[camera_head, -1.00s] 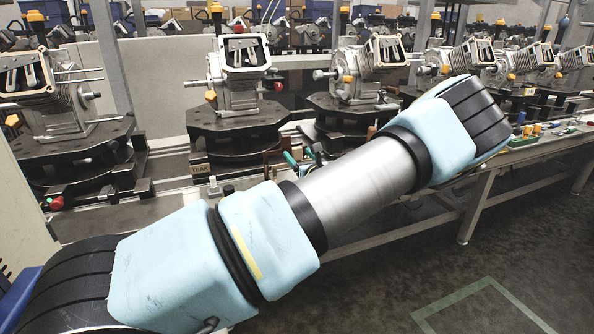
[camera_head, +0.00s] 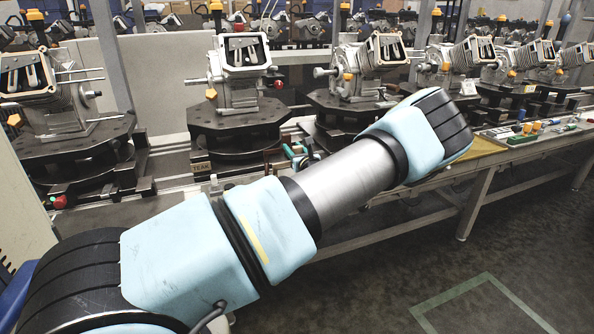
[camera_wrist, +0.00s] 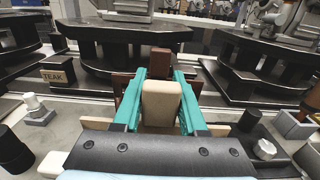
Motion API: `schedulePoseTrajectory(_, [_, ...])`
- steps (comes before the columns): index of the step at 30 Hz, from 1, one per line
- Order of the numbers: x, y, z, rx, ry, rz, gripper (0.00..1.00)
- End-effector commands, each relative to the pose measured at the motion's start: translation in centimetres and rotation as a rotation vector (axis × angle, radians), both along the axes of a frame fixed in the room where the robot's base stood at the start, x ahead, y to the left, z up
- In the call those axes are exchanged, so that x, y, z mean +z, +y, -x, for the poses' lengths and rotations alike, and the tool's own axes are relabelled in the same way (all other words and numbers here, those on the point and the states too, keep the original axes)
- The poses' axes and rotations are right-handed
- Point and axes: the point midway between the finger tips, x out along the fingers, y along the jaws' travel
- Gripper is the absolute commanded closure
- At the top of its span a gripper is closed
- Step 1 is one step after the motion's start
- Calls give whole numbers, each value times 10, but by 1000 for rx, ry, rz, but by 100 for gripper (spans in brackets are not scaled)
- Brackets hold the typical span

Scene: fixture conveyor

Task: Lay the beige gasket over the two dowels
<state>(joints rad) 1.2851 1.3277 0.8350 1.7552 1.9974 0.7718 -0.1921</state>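In the wrist view my gripper (camera_wrist: 161,80) has two teal fingers, one on each side of a beige upright block with a rounded top, which looks like part of the beige gasket (camera_wrist: 162,101). The block fills the gap and the fingers appear shut on it. Beige strips show beyond both fingers, low down; I cannot tell whether they belong to the same piece. Brown pieces show around the fingertips. I cannot pick out the two dowels. In the head view a bit of teal finger shows behind my arm; the gasket is hidden.
A sign reading TEAK (camera_wrist: 58,76) stands at the left in the wrist view. Dark conveyor platforms (camera_head: 238,115) carry metal engine units behind the work area. A yellow-topped bench (camera_head: 470,152) with small coloured items extends right. Open floor lies in front.

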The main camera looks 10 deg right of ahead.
Motion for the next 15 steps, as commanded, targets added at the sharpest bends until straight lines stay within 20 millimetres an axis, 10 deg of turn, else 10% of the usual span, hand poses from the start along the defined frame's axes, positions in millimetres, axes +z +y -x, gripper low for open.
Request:
schedulePoseTrajectory(10, [0,0,0,0,0,0,99])
schedulePoseTrajectory(15, [0,0,0,0,0,0,100])
